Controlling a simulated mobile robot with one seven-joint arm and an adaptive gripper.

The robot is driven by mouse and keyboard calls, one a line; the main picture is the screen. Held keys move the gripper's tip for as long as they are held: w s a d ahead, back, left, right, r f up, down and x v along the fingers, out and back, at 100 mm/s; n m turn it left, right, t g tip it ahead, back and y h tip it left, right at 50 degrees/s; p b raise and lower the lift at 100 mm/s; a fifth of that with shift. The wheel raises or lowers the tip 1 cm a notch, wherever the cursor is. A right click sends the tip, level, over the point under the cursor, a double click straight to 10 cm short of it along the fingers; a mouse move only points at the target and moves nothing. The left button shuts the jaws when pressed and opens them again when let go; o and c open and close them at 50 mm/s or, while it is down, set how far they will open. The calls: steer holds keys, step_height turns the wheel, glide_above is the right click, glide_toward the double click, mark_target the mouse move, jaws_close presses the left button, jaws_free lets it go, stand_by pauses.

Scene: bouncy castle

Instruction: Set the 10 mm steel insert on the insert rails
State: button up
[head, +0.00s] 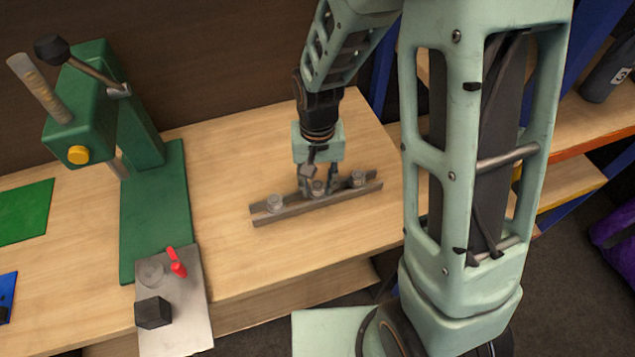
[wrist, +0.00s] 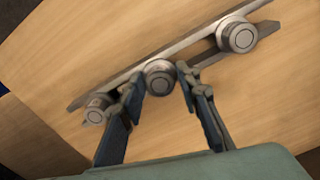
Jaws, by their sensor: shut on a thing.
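The insert rails (head: 300,208) are two parallel grey bars on the wooden bench, and they also show in the wrist view (wrist: 130,70). Three round steel inserts are at the rails: a left one (head: 274,203), a middle one (head: 318,188) and a right one (head: 358,179). My gripper (head: 319,185) points down at the middle of the rails. In the wrist view its fingers (wrist: 158,85) are shut on the middle insert (wrist: 160,79), one on each side. I cannot tell whether that insert rests on the rails or is just above them. No size marks are readable.
A green press (head: 150,205) with a lever stands left of the rails. In front of it a metal plate (head: 190,310) carries a black block (head: 153,313) and a red clamp handle (head: 176,262). A green mat (head: 25,212) lies far left. Bare bench surrounds the rails.

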steer(key=shift+f, duration=0.3)
stand_by(0.4)
steer(key=o, duration=1.4)
step_height(320, 180, up, 12)
steer(key=shift+r, duration=0.1)
